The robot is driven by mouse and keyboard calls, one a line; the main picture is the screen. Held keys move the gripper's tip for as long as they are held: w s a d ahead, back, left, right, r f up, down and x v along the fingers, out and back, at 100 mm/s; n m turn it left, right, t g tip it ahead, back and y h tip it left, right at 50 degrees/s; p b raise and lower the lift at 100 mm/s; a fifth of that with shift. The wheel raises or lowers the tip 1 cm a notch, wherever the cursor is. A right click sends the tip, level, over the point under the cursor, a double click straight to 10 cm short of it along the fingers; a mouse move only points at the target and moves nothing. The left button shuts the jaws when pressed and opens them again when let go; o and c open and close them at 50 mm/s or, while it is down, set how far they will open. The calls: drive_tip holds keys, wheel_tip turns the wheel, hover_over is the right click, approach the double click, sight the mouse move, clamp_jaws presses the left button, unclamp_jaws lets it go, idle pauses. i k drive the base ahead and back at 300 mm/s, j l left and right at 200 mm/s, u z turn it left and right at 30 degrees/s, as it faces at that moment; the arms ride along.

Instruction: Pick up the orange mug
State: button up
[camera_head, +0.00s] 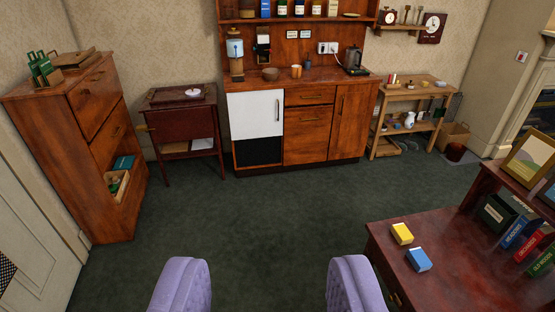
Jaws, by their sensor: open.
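A small orange mug (296,71) stands upright on the wooden counter (330,75) of the kitchen cabinet, at the top middle of the view. It is small and far off, so its handle is hard to make out. My gripper (269,270) shows at the bottom as two lavender fingers spread wide apart. It is open, with only green carpet visible between the fingers. The mug is well beyond it, across the floor.
A brown bowl (270,74) stands left of the mug, and a black kettle (354,62) stands to the right. A dark red desk (440,265) with yellow and blue boxes fills the lower right. A tall wooden cabinet (52,155) stands left. Green carpet (260,215) lies clear between.

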sight(296, 69)
drive_tip(key=i+j, duration=0.1)
drive_tip(key=i, duration=5.35)
drive_tip(key=i+z, duration=0.3)
drive_tip(key=i, duration=0.85)
